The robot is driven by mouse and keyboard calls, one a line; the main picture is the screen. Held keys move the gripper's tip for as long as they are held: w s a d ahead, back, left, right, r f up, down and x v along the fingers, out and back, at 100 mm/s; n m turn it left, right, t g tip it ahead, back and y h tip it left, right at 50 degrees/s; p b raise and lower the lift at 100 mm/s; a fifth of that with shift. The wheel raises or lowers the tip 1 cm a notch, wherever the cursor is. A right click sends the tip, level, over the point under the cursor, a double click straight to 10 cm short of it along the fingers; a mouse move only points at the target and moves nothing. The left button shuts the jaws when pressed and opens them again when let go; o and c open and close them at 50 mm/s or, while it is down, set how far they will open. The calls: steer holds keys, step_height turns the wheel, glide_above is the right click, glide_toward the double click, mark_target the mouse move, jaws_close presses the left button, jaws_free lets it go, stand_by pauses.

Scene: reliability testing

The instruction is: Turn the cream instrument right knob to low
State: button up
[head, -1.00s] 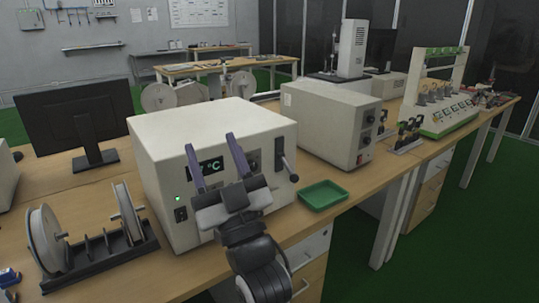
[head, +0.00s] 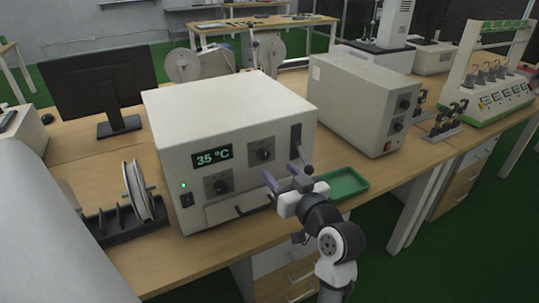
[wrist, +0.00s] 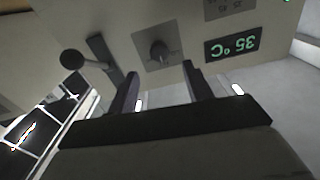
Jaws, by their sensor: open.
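The cream instrument (head: 240,185) stands on the bench, its green display (head: 212,157) reading 35 °C. Its right knob (head: 263,154) is dark, on a grey square plate right of the display; a lower left knob (head: 221,187) sits under the display. My gripper (head: 281,175) is open and empty, in front of the panel just below the right knob. In the upside-down wrist view, the right knob (wrist: 159,51) appears beyond and between the fingertips (wrist: 160,74), apart from both. The display (wrist: 233,45) is at its right. The knob's exact setting is too small to read.
A dark lever (head: 296,143) with a ball end stands right of the right knob. A green tray (head: 343,184) lies right of my gripper. A second cream box (head: 360,105) stands behind it.

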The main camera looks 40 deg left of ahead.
mark_target(266, 156)
steer(key=p+x, duration=0.1)
steer(key=x, duration=0.5)
steer(key=shift+w+a, duration=0.1)
steer(key=shift+a, duration=0.1)
steer(key=c, duration=1)
